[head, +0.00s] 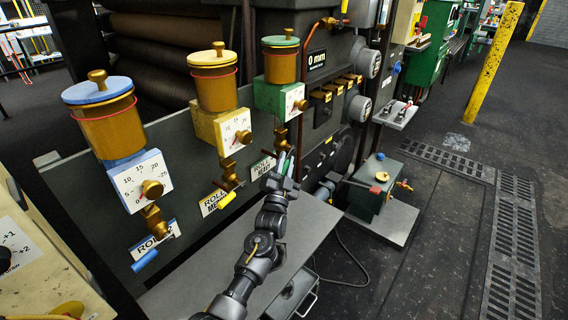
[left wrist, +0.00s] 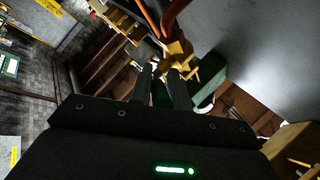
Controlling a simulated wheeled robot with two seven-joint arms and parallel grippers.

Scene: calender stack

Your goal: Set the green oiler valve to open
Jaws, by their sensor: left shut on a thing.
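The green oiler (head: 281,85) is a brass cup with a green lid and a green block with a white dial, third in the row on the grey panel. Its brass valve (head: 280,138) hangs below the dial and also shows in the left wrist view (left wrist: 178,50). My left gripper (head: 284,163) is at the lower end of this valve, shut on the valve handle, which the fingers mostly hide. In the left wrist view my two fingers (left wrist: 164,88) reach up to the brass body. My right gripper is not in view.
A blue oiler (head: 108,130) and a yellow oiler (head: 219,90) stand left of the green one; their handles (head: 145,260) slant out below. Label plates (head: 262,167) sit beside the valves. A grey ledge (head: 185,295) lies below. A green box (head: 370,190) stands at right.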

